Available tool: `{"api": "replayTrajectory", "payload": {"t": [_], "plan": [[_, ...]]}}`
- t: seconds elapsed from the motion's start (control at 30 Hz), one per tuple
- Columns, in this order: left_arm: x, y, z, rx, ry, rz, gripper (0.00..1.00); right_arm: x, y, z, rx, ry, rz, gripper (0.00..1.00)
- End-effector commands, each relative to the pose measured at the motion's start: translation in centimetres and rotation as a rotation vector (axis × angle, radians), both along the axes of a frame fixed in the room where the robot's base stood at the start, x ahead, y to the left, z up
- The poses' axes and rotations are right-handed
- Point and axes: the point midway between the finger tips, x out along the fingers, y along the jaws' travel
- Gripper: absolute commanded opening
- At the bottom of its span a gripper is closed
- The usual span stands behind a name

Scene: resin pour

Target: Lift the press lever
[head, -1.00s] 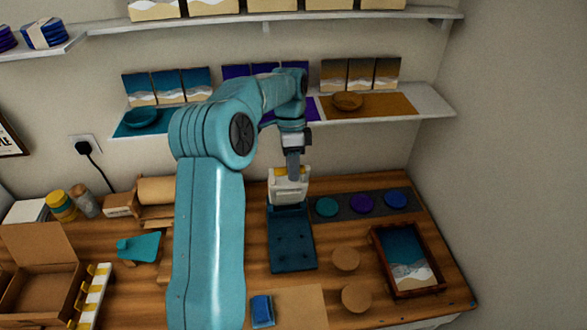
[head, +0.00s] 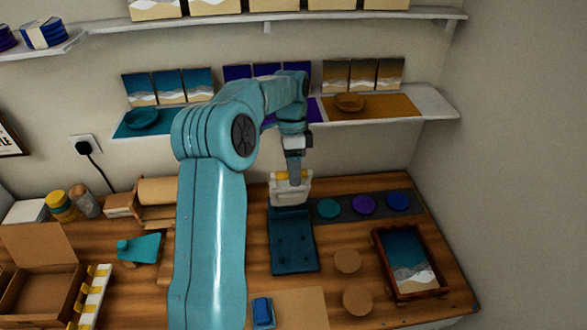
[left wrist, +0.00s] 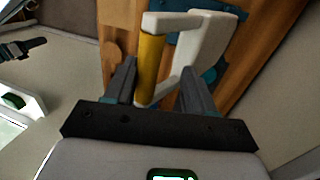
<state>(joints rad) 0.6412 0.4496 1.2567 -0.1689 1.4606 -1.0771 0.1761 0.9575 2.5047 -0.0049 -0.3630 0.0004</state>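The press has a dark blue base (head: 293,240) and a white lever frame (head: 290,191) with a yellow grip bar (head: 295,174). It stands on the bench near the wall. My left gripper (head: 296,180) points down at the yellow bar from above. In the left wrist view, the yellow bar (left wrist: 150,66) and white frame (left wrist: 205,45) lie between the two fingers of my left gripper (left wrist: 160,85). The fingers are apart, with a gap beside the bar. A dark shape at that view's left edge may be my right gripper (left wrist: 22,48); its fingers are unclear.
Right of the press are a dark strip (head: 337,219) with coloured discs, round brown coasters (head: 348,261) and a framed tray (head: 379,248). A shelf (head: 430,104) hangs above. An open cardboard box (head: 38,295) and a teal tool (head: 140,248) lie left.

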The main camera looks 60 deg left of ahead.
Motion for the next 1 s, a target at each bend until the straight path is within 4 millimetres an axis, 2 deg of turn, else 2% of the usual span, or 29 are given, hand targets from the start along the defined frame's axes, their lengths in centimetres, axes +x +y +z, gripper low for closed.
{"api": "replayTrajectory", "payload": {"t": [0.4,0.53,0.67,0.8,1.0], "plan": [[0.1,0.0,-0.1,0.001,-0.003,0.001,0.48,0.0,0.0,0.0,0.000,0.000,0.000,0.43],[0.2,0.2,0.4,0.003,-0.005,0.001,0.48,0.0,0.0,-0.2,0.000,0.000,0.000,0.43],[0.5,0.6,2.5,0.005,-0.008,0.001,0.48,0.0,0.0,-0.6,0.000,0.000,0.000,0.43],[0.8,1.3,5.9,0.004,-0.007,0.001,0.48,0.0,0.0,-0.3,0.000,0.000,0.000,0.43],[1.1,2.1,9.5,0.004,-0.006,0.000,0.48,0.0,0.0,0.0,0.000,0.000,0.000,0.43]]}}
